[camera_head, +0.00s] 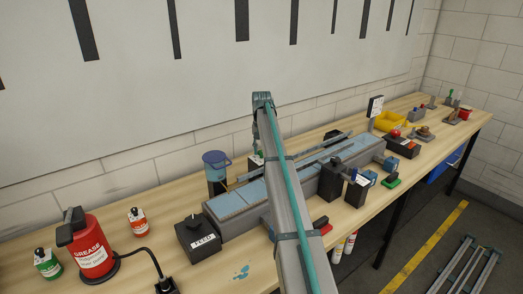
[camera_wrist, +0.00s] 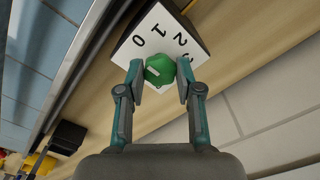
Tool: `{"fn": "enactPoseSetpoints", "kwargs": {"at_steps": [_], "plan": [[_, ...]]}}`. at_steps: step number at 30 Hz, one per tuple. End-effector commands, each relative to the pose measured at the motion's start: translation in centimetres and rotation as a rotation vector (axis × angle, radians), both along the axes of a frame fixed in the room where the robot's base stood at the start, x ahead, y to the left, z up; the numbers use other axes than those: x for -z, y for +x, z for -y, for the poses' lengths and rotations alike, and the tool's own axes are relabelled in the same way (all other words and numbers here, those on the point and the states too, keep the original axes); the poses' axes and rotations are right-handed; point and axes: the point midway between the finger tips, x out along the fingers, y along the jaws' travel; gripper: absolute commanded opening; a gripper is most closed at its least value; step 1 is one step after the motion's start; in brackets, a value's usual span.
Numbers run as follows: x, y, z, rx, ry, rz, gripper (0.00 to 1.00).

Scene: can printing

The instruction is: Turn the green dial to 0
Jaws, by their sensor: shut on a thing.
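The green dial (camera_wrist: 159,70) sits on the white face of a dark box (camera_wrist: 158,38) in the wrist view. The digits 0, 1 and 2 show on that face, and another is partly hidden by the right finger. My gripper (camera_wrist: 160,75) is shut on the dial, one finger on each side. A small pale mark shows on the dial's left part; the exact number it points to is hard to tell.
A long grey conveyor (camera_head: 232,204) runs along the wooden bench (camera_head: 345,215). A blue bucket (camera_head: 216,161) stands behind it, near the wall. A red grease can (camera_head: 90,247) and small bottles stand at the left. A yellow bin (camera_head: 390,122) is at the far right.

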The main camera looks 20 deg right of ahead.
Motion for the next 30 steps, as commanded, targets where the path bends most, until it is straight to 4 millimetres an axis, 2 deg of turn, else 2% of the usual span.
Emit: {"fn": "enactPoseSetpoints", "kwargs": {"at_steps": [4, 5, 9, 20, 26, 30], "plan": [[0.0, 0.0, 0.0, -0.001, 0.000, 0.000, 0.00], [0.0, 0.0, 0.0, -0.001, 0.000, 0.000, 0.38], [0.0, 0.0, 0.0, 0.000, 0.000, 0.000, 0.60], [-0.3, 0.0, 0.0, 0.001, -0.001, 0.001, 0.60], [-2.5, 0.1, 0.0, 0.001, -0.001, 0.001, 0.60], [-5.2, 0.1, 0.0, 0.001, 0.000, 0.002, 0.60]]}}
